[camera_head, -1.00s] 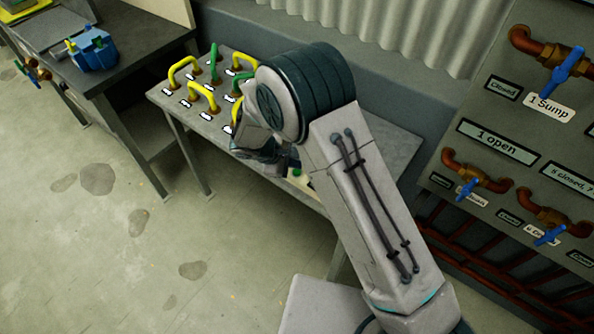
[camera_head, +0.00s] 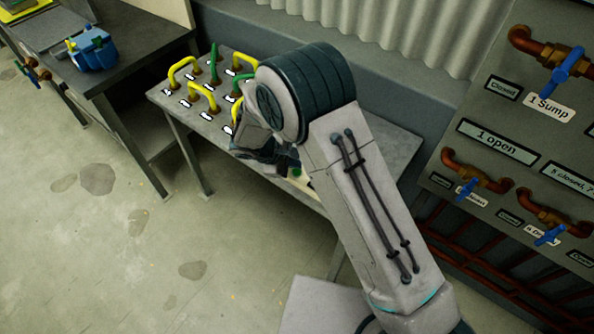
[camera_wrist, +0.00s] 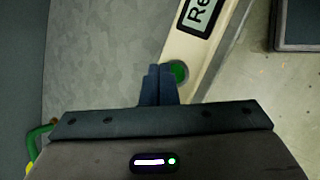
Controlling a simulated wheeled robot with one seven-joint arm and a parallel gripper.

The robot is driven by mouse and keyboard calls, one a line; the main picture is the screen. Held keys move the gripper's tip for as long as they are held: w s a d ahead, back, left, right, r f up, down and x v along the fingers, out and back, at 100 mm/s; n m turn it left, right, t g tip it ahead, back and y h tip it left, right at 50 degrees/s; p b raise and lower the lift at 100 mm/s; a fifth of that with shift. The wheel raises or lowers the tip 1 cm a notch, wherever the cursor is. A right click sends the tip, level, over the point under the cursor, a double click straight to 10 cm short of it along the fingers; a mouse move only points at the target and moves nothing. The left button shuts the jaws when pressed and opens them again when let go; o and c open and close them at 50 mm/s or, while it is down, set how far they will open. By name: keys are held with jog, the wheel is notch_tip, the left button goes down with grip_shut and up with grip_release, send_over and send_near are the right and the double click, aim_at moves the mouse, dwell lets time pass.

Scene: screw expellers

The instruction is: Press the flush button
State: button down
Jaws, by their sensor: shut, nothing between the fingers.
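A round green button (camera_wrist: 179,71) sits on a cream panel (camera_wrist: 187,42) in the wrist view. A white label beginning "Re" (camera_wrist: 203,12) is on the same panel, cut off by the frame edge. No wording for flush is readable. My gripper (camera_wrist: 159,70) is shut and empty, its dark blue fingertips just left of the button and overlapping its left edge in the picture. I cannot tell whether they touch it. In the head view my arm hides most of the panel; a pale piece with a green spot (camera_head: 309,182) shows beside the wrist.
A grey table (camera_head: 393,152) carries several yellow and green handles (camera_head: 184,70) at its left. A valve board (camera_head: 480,110) with blue-handled taps stands at the right. A dark bench (camera_head: 140,50) with a blue device (camera_head: 93,50) is at the left. Open floor lies in front.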

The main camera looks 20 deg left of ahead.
aim_at(295, 172)
jog(key=shift+f, duration=0.2)
jog(key=shift+f+b, duration=0.25)
jog(key=shift+b, duration=0.4)
jog(key=shift+f+b, duration=0.4)
jog(key=shift+b, duration=0.1)
dwell(0.3)
dwell(0.3)
jog(key=shift+r+p, duration=0.3)
jog(key=shift+r, duration=0.55)
jog(key=shift+r+p, duration=1.2)
jog(key=shift+r, duration=1.3)
